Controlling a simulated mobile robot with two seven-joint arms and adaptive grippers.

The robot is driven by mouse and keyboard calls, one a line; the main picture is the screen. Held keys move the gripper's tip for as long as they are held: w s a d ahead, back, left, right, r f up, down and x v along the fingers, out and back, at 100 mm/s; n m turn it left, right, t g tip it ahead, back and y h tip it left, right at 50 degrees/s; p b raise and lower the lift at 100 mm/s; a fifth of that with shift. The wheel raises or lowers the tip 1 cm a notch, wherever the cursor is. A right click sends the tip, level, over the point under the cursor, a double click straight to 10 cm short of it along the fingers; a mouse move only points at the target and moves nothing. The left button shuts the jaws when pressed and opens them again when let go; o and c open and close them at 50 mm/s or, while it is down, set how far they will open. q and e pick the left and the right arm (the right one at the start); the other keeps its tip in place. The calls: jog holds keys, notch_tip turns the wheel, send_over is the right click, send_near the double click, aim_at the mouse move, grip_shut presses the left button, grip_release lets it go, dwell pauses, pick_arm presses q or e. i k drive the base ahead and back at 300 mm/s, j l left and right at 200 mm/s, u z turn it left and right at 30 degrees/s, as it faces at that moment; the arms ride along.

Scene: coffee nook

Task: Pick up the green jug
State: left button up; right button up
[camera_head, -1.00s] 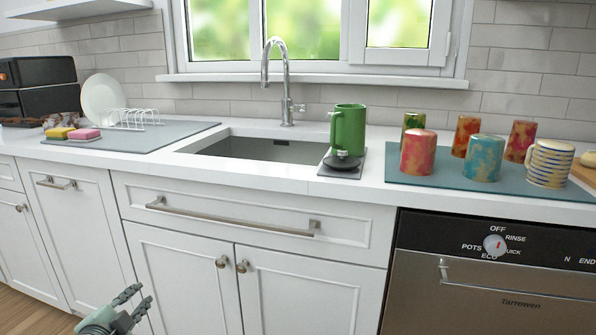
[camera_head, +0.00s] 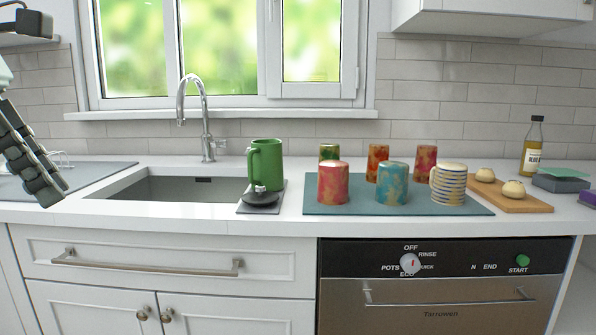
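The green jug (camera_head: 268,160) stands upright on a dark grey mat (camera_head: 275,198) just right of the sink, with its handle to the left. A round black lid-like piece (camera_head: 260,197) lies in front of it and hides part of its base. My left gripper (camera_head: 48,190) hangs at the left edge, left of the sink and well apart from the jug. Its fingers overlap in this view, so I cannot tell whether it is open. My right gripper is out of view.
The sink (camera_head: 175,188) and its faucet (camera_head: 208,120) lie between my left gripper and the jug. Several cups stand on a teal mat (camera_head: 320,206) to the right. Buns lie on a wooden board (camera_head: 525,204) beside an oil bottle (camera_head: 532,146).

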aim_at(264, 158)
jog(key=i+j+z, duration=0.1)
jog(key=z, duration=0.3)
jog(key=i+j+z, duration=0.1)
jog(key=j+z, duration=0.2)
jog(key=z, duration=0.15)
jog(key=j+z, duration=0.25)
jog(key=z, duration=0.15)
jog(key=j+z, duration=0.35)
jog(key=j, duration=1.2)
